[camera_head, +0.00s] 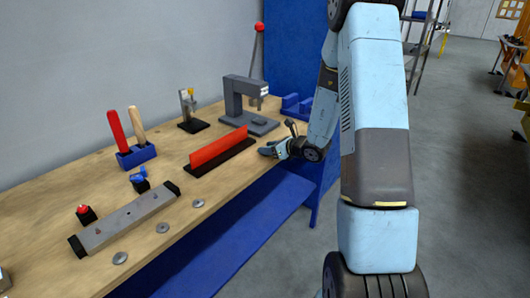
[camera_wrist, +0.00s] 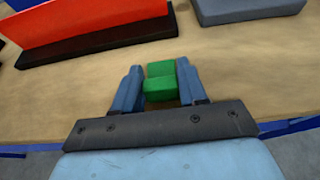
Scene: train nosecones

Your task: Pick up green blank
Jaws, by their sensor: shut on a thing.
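The green blank (camera_wrist: 161,84) is a small green block with a stepped shape, seen in the wrist view between the two blue-grey fingers of my gripper (camera_wrist: 160,88). My gripper is shut on it, with one finger at each side, low over the wooden table or touching it; I cannot tell which. In the head view my gripper (camera_head: 268,151) is at the right end of the table near its front edge, and the green blank is hidden there.
The wooden workbench (camera_head: 60,245) holds a red bar on a black base (camera_head: 218,149), a grey press (camera_head: 245,100), a blue holder with two handled tools (camera_head: 136,156), a grey metal bar (camera_head: 125,222) and several round discs. Blue blocks (camera_head: 296,104) stand behind my gripper.

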